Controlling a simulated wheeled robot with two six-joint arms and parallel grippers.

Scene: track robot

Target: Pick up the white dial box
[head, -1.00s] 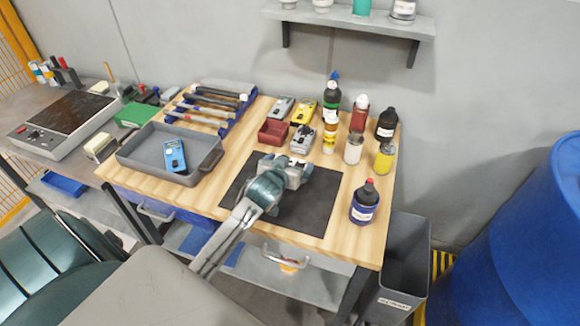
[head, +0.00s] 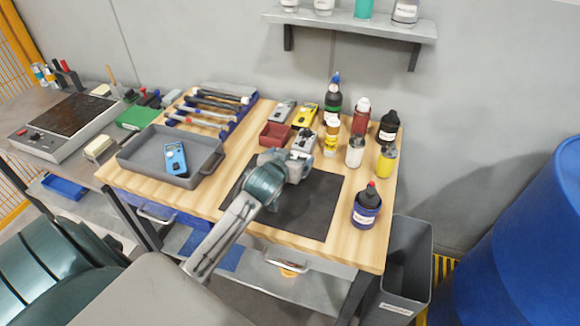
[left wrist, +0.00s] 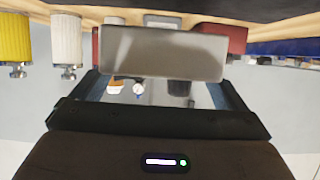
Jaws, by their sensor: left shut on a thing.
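The white dial box (head: 304,142) is at the far edge of the dark mat in the head view, just right of the small red bin. My left gripper (head: 294,160) reaches over the mat and is shut on it, partly hiding its near side. In the left wrist view the box shows as a plain grey-white face (left wrist: 165,53) between the two fingers of my left gripper (left wrist: 160,80). Whether it is clear of the tabletop is hard to tell. My right gripper is not in view.
A yellow dial box (head: 305,113) and a grey one (head: 282,111) lie just behind. The red bin (head: 275,135) is close on the left, and several bottles, including a white one (head: 355,151), stand on the right. The dark mat (head: 305,210) is otherwise bare.

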